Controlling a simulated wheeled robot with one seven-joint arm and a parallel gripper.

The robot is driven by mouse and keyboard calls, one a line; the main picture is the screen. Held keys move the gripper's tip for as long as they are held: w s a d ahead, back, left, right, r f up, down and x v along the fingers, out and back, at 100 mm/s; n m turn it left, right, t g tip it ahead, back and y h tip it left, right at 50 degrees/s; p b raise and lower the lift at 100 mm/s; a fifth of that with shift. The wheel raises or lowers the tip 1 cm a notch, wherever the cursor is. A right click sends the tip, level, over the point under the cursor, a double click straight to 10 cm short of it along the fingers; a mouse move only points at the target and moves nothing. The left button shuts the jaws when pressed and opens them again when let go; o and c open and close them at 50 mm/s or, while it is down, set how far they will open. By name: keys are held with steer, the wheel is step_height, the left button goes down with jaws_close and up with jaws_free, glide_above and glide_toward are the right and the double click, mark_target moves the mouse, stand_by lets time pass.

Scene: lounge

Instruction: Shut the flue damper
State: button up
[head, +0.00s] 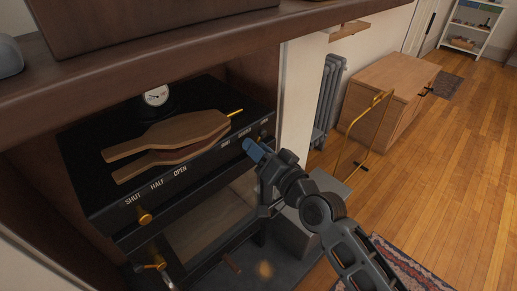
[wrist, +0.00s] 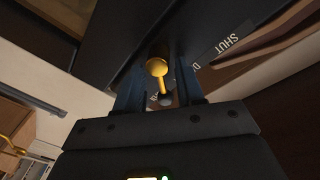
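The black stove (head: 100,205) stands in the wooden surround, with a rail on its front. White labels SHUT, HALF and OPEN run along its left part, with a brass knob (head: 145,216) below SHUT. More labels, too small to read surely, sit at the right end. My gripper (head: 253,148) is at that right end, close to the stove front. In the wrist view a brass knob on a thin stem (wrist: 157,67) shows between my two fingers (wrist: 160,95), which stand apart. A SHUT label is close by. Whether a finger touches the knob I cannot tell.
Wooden paddle-shaped boards (head: 170,137) and a round gauge (head: 156,95) are on the stove top. The wooden mantel (head: 200,50) overhangs it. A brass stand (head: 370,128), a radiator (head: 328,90) and a wooden cabinet (head: 395,85) stand to the right. Open floor lies beyond.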

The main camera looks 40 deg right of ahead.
jaws_close()
steer(key=shift+f+n+b, duration=0.1)
steer(key=shift+n+b, duration=0.2)
steer(key=shift+b, duration=0.1)
steer(key=shift+a+n+t+y+b, duration=0.3)
steer(key=shift+n+b, duration=1.2)
steer(key=shift+n, duration=1.25)
steer(key=shift+a+n+t+y+b, duration=0.4)
steer(key=shift+n+b, duration=1.05)
steer(key=shift+n, duration=1.35)
steer(key=shift+a+n+t+y+b, duration=0.15)
steer(key=shift+n+y+b, duration=0.25)
steer(key=shift+n+b, duration=1.75)
steer(key=shift+n+p, duration=0.65)
steer(key=shift+n, duration=0.15)
jaws_free()
